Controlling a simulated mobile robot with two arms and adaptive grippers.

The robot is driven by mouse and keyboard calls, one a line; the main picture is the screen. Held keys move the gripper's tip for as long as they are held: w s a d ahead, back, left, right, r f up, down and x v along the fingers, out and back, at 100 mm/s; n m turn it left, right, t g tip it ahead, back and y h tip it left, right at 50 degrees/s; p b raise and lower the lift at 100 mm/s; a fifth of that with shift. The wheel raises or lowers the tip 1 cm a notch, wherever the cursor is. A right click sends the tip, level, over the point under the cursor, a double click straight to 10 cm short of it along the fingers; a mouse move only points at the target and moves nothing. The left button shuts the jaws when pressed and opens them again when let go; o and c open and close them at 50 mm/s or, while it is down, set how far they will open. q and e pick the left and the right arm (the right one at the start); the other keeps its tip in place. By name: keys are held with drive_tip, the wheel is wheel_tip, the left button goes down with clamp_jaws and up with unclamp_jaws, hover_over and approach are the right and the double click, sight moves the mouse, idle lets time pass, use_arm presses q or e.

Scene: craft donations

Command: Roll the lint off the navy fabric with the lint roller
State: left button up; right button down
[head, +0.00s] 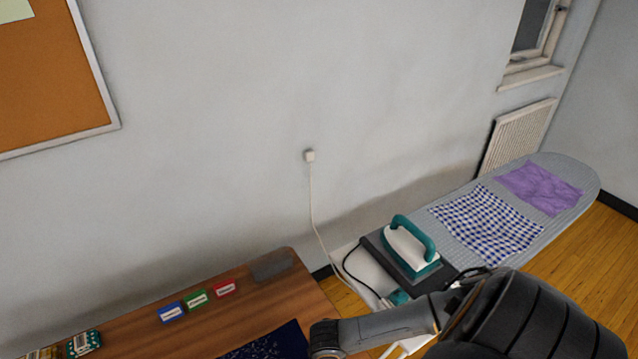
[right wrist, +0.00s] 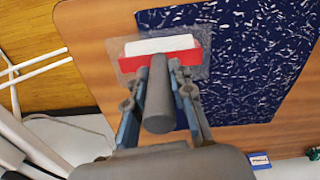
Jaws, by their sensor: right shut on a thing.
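The navy fabric (right wrist: 240,55) lies on the wooden table, dotted with many pale lint specks in the right wrist view. Its dark far corner shows at the bottom of the head view (head: 280,343). My right gripper (right wrist: 178,75) is shut on the grey handle (right wrist: 158,95) of the lint roller. The roller's red frame and white roll (right wrist: 160,47) are at the fabric's left edge in the right wrist view. A greyish, see-through rectangle (right wrist: 200,40) surrounds the roll; whether the roll touches the cloth is unclear. My left gripper is out of view.
Blue (head: 171,312), green (head: 197,299) and red (head: 225,288) labels stand on the wooden table (head: 245,295), near a dark grey pad (head: 271,265). An ironing board (head: 560,230) at right holds an iron (head: 411,246), checked cloth (head: 488,224) and purple cloth (head: 540,187). A cord (head: 312,205) hangs behind.

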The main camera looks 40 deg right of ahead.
drive_tip(key=s, duration=0.2)
drive_tip(key=s+a, duration=0.1)
drive_tip(key=s, duration=0.2)
drive_tip(key=shift+s+a, duration=0.2)
drive_tip(key=shift+s, duration=0.15)
drive_tip(key=shift+r, duration=0.1)
wheel_tip(320, 180, up, 5)
drive_tip(key=shift+f, duration=0.1)
drive_tip(key=shift+w, duration=0.15)
